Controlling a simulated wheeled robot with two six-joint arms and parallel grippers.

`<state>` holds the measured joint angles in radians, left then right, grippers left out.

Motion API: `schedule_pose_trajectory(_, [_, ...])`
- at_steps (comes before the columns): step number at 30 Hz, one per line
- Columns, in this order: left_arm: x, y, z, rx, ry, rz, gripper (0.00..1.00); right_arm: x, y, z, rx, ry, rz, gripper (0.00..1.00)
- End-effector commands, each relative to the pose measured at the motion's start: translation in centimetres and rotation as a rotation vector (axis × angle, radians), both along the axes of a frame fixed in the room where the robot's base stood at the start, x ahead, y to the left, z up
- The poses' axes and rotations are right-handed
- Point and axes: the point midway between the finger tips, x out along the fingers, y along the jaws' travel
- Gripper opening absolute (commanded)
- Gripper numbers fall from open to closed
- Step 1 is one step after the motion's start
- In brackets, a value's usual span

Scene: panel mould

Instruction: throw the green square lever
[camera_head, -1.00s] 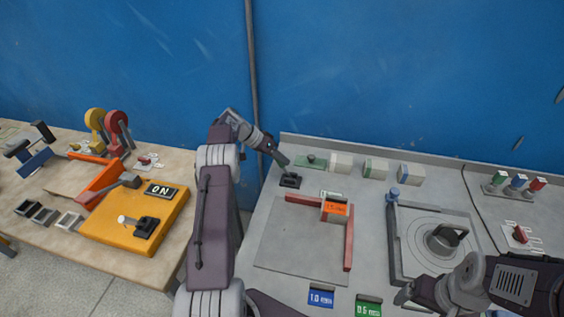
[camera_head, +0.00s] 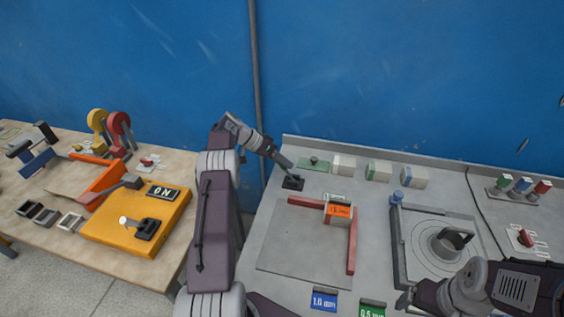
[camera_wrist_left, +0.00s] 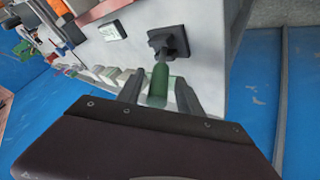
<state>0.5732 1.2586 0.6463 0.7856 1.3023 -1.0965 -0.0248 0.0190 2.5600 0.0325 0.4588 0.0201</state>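In the left wrist view a lever with a dark green handle (camera_wrist_left: 159,80) stands on a square black base (camera_wrist_left: 168,42). The black base also shows in the head view (camera_head: 293,183) at the panel's back left; the handle is hidden there by my gripper. My left gripper (camera_head: 287,165) is just above and behind this base. In the wrist view its two fingers (camera_wrist_left: 160,92) are apart, one on each side of the green handle, with gaps visible, so it looks open around it. My right gripper (camera_head: 404,298) is at the lower right, far from the lever; its opening is unclear.
Red bars (camera_head: 351,246) and an orange-marked block (camera_head: 339,211) are nearby. A round dial fixture (camera_head: 447,243) is right. An orange box (camera_head: 115,228) sits on the left table.

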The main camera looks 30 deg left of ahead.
Motion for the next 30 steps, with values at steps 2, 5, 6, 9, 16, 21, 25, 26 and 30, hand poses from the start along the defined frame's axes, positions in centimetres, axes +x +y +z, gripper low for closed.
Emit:
schedule_pose_trajectory(2, [0.0, 0.1, 0.1, 0.001, -0.001, 0.0, 0.43, 0.0, 0.0, 0.0, 0.0, 0.0, 0.0, 0.84])
schedule_pose_trajectory(5, [-0.4, 0.8, 0.9, 0.003, -0.005, 0.002, 0.43, 0.0, 0.0, -0.4, 0.0, 0.0, 0.0, 0.84])
schedule_pose_trajectory(6, [-0.7, 1.3, 1.5, 0.003, -0.005, 0.002, 0.43, 0.0, 0.0, -0.6, 0.0, 0.0, 0.0, 0.84])
schedule_pose_trajectory(9, [-1.7, 2.6, 3.1, 0.003, -0.005, 0.002, 0.43, 0.0, 0.0, -0.9, 0.0, 0.0, 0.0, 0.84])
schedule_pose_trajectory(16, [-3.3, 4.8, 6.2, 0.0, -0.002, 0.001, 0.43, 0.0, 0.0, -0.5, 0.0, 0.0, 0.0, 0.84])
schedule_pose_trajectory(21, [-3.6, 5.2, 6.6, 0.0, 0.001, 0.001, 0.43, 0.0, 0.0, -0.5, 0.0, 0.0, 0.0, 0.84])
schedule_pose_trajectory(25, [-3.6, 5.2, 6.6, 0.0, 0.001, 0.001, 0.43, 0.0, 0.0, -0.5, 0.0, 0.0, 0.0, 0.84])
schedule_pose_trajectory(26, [-3.6, 5.2, 6.6, 0.0, 0.001, 0.001, 0.43, 0.0, 0.0, -0.5, 0.0, 0.0, 0.0, 0.84])
schedule_pose_trajectory(30, [-3.6, 5.2, 6.6, 0.0, 0.001, 0.001, 0.43, 0.0, 0.0, -0.5, 0.0, 0.0, 0.0, 0.84])
